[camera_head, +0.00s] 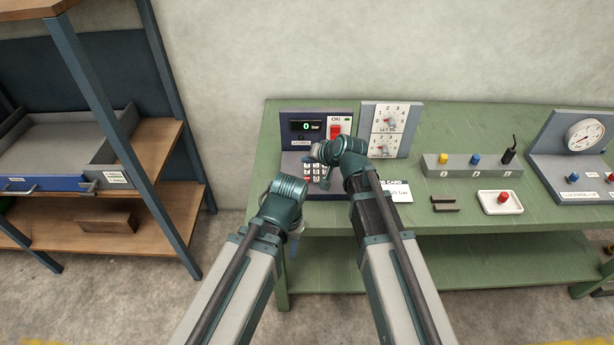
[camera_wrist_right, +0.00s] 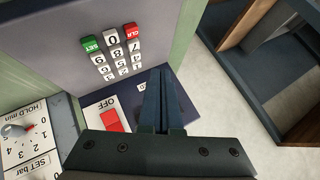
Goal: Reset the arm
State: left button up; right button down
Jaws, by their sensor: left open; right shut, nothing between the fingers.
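My right gripper (camera_head: 324,176) is over the keypad (camera_head: 307,172) of the dark control panel (camera_head: 288,150). In the right wrist view its fingers (camera_wrist_right: 160,92) are shut together and empty, above the panel, with the numbered keys (camera_wrist_right: 113,55) beyond the tips. I cannot tell whether they touch the panel. My left gripper (camera_head: 293,243) hangs lower, in front of the green bench's front edge, largely hidden by its own wrist. It is open, and nothing shows in it. The panel display (camera_head: 306,126) reads a green 0.
The panel has a red switch (camera_head: 336,131). A shelf (camera_head: 160,150) stands left.

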jog(key=s+f+n+g, duration=0.1)
jog(key=s, duration=0.3)
jog(key=s+f+n+g+h, duration=0.1)
jog(key=s+f, duration=0.1)
jog(key=s, duration=0.2)
jog(key=s+f+n+g+h, duration=0.1)
jog(key=s+f+g, duration=0.1)
jog(key=s, duration=0.2)
jog(key=shift+s, duration=0.35)
jog(key=s+d+f+n+g+h, duration=0.1)
jog(key=s+d+n+g+h, duration=0.1)
jog(key=s, duration=1.1)
jog(key=d+g+h, duration=0.1)
jog(key=d+h, duration=0.1)
jog(key=d, duration=0.1)
jog(key=shift+d+f+n+g+h, duration=0.3)
jog(key=shift+g+h, duration=0.1)
dwell(0.4)
